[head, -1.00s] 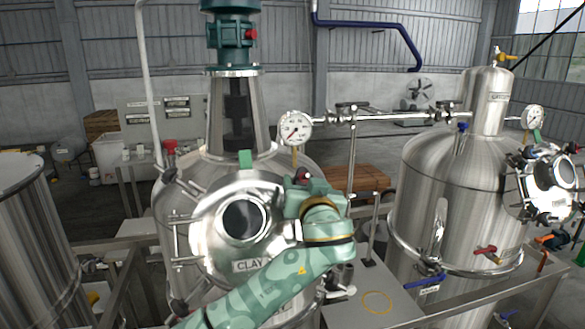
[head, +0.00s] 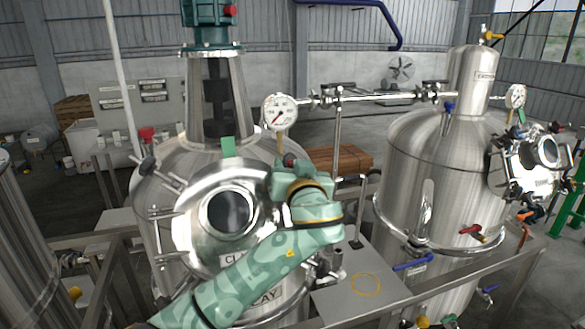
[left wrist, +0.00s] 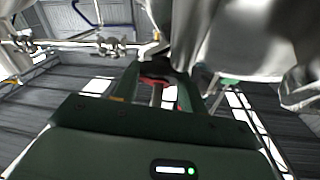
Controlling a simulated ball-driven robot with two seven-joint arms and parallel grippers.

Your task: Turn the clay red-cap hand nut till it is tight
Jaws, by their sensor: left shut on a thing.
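The clay tank (head: 165,205) stands left of centre in the head view, with a round steel manway lid (head: 195,240) and dark window facing me. My left arm crosses the lower lid and partly covers the CLAY label. My left gripper (head: 290,168) is at the lid's upper right rim, shut on the red-cap hand nut (head: 290,159). Only a little of the dark red cap shows past the gripper. In the left wrist view a red part (left wrist: 155,80) shows between the green fingers. The nut's thread and seating are hidden. My right gripper is not in view.
Other clamp nuts (head: 148,165) sit around the lid. A pressure gauge (head: 280,112) and steel pipe (head: 370,98) are above and right of the gripper. A second tank (head: 430,180) stands right, behind a steel rail. A bench plate (head: 335,295) lies between.

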